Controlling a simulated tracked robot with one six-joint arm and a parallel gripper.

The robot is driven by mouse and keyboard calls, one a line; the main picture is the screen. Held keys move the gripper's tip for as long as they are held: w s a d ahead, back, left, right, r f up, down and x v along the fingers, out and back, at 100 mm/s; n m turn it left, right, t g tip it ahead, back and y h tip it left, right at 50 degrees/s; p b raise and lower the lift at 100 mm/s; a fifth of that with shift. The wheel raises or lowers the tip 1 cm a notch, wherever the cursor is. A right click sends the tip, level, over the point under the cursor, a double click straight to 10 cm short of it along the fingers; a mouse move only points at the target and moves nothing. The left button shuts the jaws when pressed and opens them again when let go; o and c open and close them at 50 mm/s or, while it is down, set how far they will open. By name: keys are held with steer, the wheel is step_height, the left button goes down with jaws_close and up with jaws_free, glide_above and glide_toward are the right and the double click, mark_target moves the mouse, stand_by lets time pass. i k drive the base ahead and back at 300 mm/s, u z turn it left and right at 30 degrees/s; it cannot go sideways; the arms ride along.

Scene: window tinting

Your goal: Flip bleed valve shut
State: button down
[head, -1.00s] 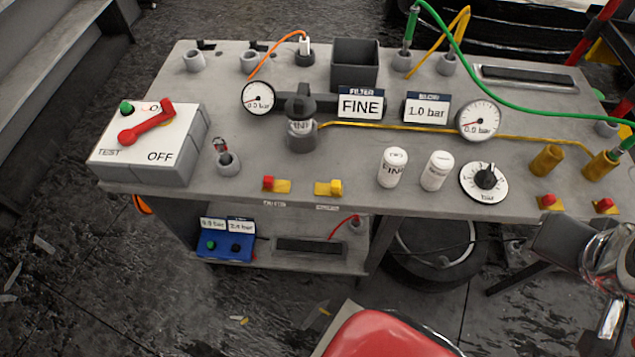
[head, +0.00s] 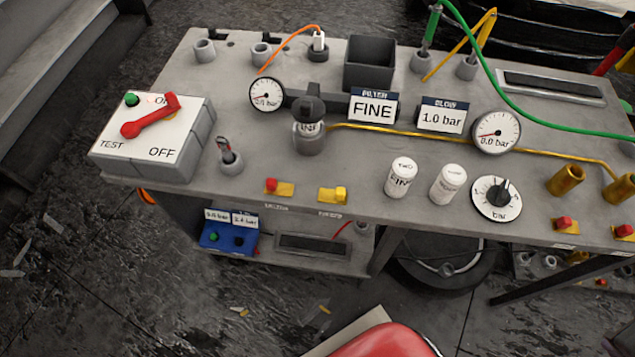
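No part is clearly marked as the bleed valve; the small labels on the bench front are too blurred to read. A small red lever on a yellow plate (head: 278,187) and a yellow lever on a yellow plate (head: 334,194) sit at the front edge. Two more red levers on yellow plates, one (head: 564,225) and another (head: 624,232), sit at the front right. A small toggle stands in a grey cup (head: 229,160) near the switch box. My gripper is not in view.
The grey bench (head: 330,225) carries a switch box with a red handle (head: 150,118), a filter unit (head: 309,130), a left gauge (head: 267,95), a right gauge (head: 496,133), white canisters (head: 402,178) and a dial (head: 496,198). A green hose (head: 480,76) crosses the right side. A red rounded thing (head: 385,342) is below.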

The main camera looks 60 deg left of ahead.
mark_target(340, 192)
steer(key=z, duration=0.15)
steer(key=k, duration=1.3)
steer(key=u, duration=1.75)
steer(key=i, duration=0.5)
steer(key=u, duration=0.05)
